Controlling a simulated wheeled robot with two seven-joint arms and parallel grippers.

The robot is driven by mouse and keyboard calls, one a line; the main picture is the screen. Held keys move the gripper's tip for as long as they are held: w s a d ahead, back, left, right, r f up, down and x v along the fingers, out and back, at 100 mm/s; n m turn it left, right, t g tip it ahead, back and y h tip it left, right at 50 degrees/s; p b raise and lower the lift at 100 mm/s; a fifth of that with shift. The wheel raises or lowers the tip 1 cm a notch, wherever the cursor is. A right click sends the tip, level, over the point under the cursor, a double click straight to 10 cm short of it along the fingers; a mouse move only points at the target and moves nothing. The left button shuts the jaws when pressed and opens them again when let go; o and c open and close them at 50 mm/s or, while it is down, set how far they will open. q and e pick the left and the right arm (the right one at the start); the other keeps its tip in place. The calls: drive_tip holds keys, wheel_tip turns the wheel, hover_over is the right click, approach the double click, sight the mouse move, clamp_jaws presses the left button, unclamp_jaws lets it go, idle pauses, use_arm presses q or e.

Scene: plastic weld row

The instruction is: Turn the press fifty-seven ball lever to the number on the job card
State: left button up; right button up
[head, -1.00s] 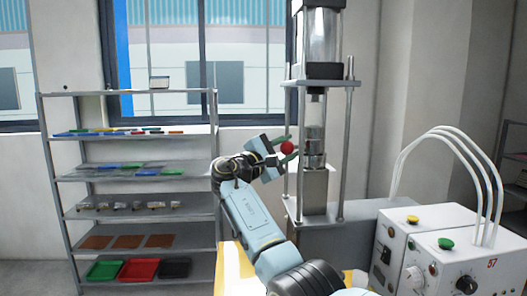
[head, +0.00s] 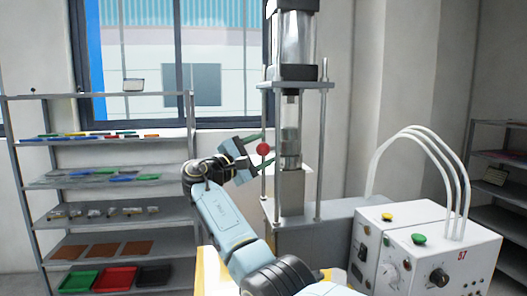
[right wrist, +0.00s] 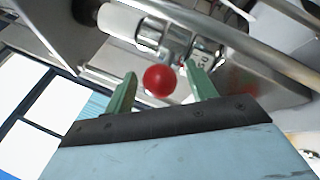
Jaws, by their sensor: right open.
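The press (head: 292,190) stands at the centre of the head view, with a metal cylinder between upright rods. The lever's red ball (head: 263,150) is at the left of the press. My right gripper (head: 258,143) is open, its green fingers around the ball's sides. In the right wrist view the red ball (right wrist: 159,80) sits between the open green fingertips, with gaps on both sides. I cannot make out a job card for certain. My left gripper is not in view.
A white control box (head: 425,250) marked 57, with knobs, coloured buttons and white hoses, stands right of the press. A metal shelf rack (head: 110,221) with coloured trays stands at the left.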

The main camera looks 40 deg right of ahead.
drive_tip(key=b+v, duration=0.3)
drive_tip(key=v, duration=0.9)
drive_tip(key=shift+a, duration=0.35)
drive_tip(key=shift+f, duration=0.15)
